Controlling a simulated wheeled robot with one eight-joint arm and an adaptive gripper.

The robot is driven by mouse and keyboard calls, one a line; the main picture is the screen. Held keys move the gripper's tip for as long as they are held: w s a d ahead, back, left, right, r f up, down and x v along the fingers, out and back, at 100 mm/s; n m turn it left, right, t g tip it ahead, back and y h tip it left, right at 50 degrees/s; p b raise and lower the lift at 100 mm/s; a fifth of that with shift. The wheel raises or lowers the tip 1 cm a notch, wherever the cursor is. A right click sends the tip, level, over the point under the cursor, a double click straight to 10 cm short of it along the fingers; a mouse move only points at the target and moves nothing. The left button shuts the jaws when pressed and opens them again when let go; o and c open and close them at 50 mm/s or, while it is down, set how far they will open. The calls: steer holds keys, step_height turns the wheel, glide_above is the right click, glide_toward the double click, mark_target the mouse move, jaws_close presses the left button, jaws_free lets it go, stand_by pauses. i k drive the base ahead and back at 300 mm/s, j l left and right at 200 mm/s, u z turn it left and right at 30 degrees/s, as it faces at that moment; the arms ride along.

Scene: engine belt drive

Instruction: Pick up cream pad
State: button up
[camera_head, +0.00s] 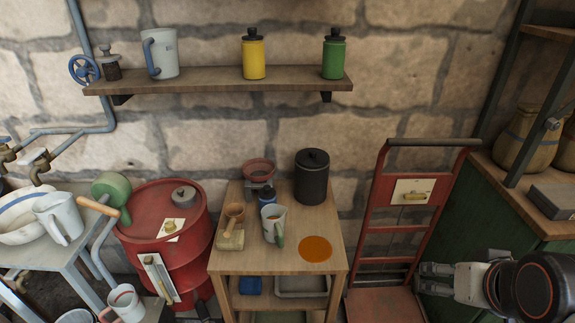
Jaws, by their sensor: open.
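A small cream pad (231,241) lies at the left front of the wooden cart top (240,264). A brown wooden cup with a handle (235,212) stands at its back edge and hides part of it. Two other flat cream pieces are in view: a card (162,236) on the red drum and a plate (401,187) on the red hand truck. I cannot tell for sure which one the task names. My gripper (424,277) is at the lower right, in front of the hand truck, pointing left. It is open and empty, well apart from all three.
A grey mug (273,228), a black lidded canister (312,178) and an orange disc or spill (315,249) are on the cart. The red drum (190,262) stands left of it. The red hand truck (375,215) stands between cart and green cabinet (490,215). A shelf (215,80) hangs above.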

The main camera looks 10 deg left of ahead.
mark_target(236, 240)
steer(key=u, duration=1.4)
